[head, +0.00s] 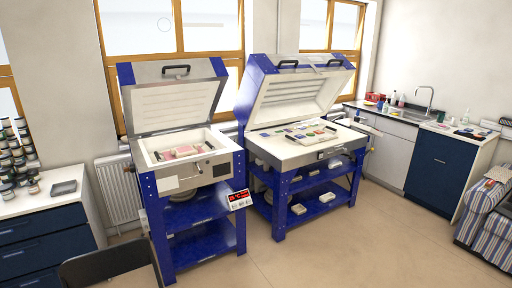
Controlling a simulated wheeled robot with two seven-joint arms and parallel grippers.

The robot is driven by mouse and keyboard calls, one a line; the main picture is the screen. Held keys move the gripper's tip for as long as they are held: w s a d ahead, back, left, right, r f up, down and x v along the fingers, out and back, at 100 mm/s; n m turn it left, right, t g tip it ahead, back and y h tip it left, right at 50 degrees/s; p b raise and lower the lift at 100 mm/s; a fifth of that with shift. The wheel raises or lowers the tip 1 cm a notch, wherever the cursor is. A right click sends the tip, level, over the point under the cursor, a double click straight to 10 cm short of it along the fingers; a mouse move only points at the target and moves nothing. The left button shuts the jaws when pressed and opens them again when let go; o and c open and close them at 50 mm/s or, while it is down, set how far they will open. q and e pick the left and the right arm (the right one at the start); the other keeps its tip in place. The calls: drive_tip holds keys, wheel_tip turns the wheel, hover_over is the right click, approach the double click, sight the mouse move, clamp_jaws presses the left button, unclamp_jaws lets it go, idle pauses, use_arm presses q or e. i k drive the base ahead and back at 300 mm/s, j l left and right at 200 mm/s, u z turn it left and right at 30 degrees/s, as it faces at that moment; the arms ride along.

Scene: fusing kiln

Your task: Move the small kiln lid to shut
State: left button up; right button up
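The small kiln (179,189) stands left of centre on a blue metal stand. Its lid (172,103) is raised, tilted back and wide open, with a pale inner lining and a dark handle (176,70) at its top edge. The open chamber holds pink and whitish pieces (181,152). Neither of my grippers shows in the head view.
A larger kiln (290,152) with its lid also raised stands close on the right. A red control box (240,199) sticks out at the small kiln's front right. A dark chair back (108,264) is at the lower left. Floor in front is clear.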

sight(158, 97)
drive_tip(key=i+l+z, duration=0.2)
drive_tip(key=i+z, duration=0.15)
drive_tip(key=i, duration=0.4)
drive_tip(key=i+z, duration=0.35)
drive_tip(key=i, duration=0.4)
